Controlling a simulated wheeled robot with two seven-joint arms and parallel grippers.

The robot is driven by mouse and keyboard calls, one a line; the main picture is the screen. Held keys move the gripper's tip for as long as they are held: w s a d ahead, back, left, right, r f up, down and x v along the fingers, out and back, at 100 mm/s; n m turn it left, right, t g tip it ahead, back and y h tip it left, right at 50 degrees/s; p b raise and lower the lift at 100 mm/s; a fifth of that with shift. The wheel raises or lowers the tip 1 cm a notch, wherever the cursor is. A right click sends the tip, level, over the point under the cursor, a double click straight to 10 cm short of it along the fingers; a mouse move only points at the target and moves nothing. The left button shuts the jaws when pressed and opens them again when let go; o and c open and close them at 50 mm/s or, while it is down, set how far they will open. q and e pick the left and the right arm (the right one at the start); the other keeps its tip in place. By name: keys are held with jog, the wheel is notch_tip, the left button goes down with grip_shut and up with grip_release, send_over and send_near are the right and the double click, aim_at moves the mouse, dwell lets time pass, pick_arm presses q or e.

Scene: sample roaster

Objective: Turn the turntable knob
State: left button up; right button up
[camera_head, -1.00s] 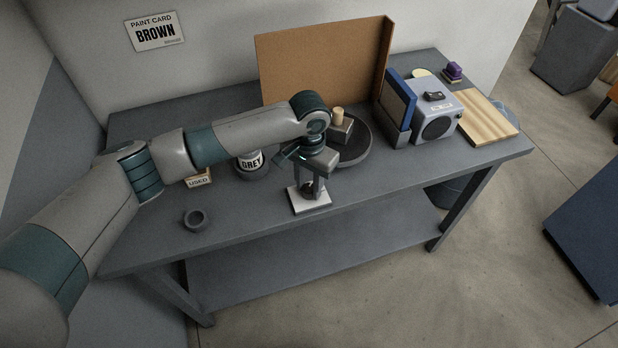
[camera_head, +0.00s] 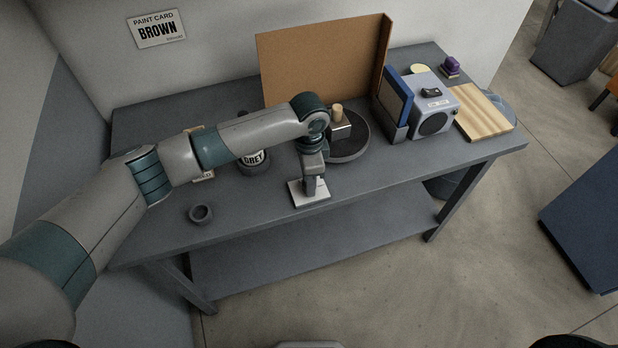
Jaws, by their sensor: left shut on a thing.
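The turntable (camera_head: 352,151) is a dark round disc on the grey table. A grey block with a tan cylinder (camera_head: 337,110) on top stands on it. In front of it, near the table's front edge, lies a white plate (camera_head: 298,198) where the knob sits. My left gripper (camera_head: 314,190) points down over this plate and is shut on the knob, which its fingers almost wholly hide. My right gripper is not in view.
A brown board (camera_head: 320,62) stands behind the turntable. To the right are a blue panel (camera_head: 394,98), a grey box (camera_head: 434,105) and a wooden board (camera_head: 483,110). A tin marked GREY (camera_head: 254,163) is under my left arm. A small dark ring-shaped cup (camera_head: 200,214) stands front left.

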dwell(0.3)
pick_arm(q)
jog(key=o, duration=1)
jog(key=shift+o, duration=0.2)
jog(key=shift+r, duration=0.1)
notch_tip(320, 180, up, 17)
jog(key=b, duration=0.4)
jog(key=shift+r+b, duration=0.15)
jog(key=shift+b, duration=0.25)
